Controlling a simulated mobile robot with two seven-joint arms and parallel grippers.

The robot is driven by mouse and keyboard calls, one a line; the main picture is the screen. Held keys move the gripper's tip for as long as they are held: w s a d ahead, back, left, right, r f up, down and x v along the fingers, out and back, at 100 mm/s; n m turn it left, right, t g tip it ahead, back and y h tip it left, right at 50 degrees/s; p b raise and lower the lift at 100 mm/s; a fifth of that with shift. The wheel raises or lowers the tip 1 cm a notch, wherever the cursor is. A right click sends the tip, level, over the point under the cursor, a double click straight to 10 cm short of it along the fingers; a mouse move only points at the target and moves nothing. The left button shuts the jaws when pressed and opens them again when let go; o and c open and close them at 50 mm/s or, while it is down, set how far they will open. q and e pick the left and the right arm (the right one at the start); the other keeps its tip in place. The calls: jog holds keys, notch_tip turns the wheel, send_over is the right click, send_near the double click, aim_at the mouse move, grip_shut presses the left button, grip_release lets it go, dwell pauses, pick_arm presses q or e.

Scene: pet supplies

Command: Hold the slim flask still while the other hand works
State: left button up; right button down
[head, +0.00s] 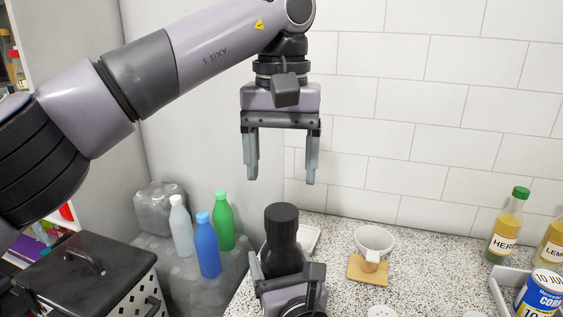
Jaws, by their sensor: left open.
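The slim flask (283,252), dark with a wide black cap, stands upright on the speckled counter at the bottom middle of the head view. My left gripper (281,175) points down above the flask, open and empty, with a gap between its fingertips and the cap. My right gripper (283,272) is at the flask's lower part, at the bottom of the view. One finger shows on the flask's left side; the other finger and the flask's base are hidden, so I cannot tell whether it grips the flask.
Labelled bottles (504,232) and a blue can (540,293) stand at the far right. Blue (207,248), green (223,222) and pale (181,228) bottles stand left, near a black-lidded bin (85,268).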

aim_at(282, 211)
pick_arm(q)
jog(key=shift+m, duration=0.8)
jog(key=shift+f, duration=0.35)
notch_tip(282, 211, down, 7)
jog(key=shift+f, duration=0.2)
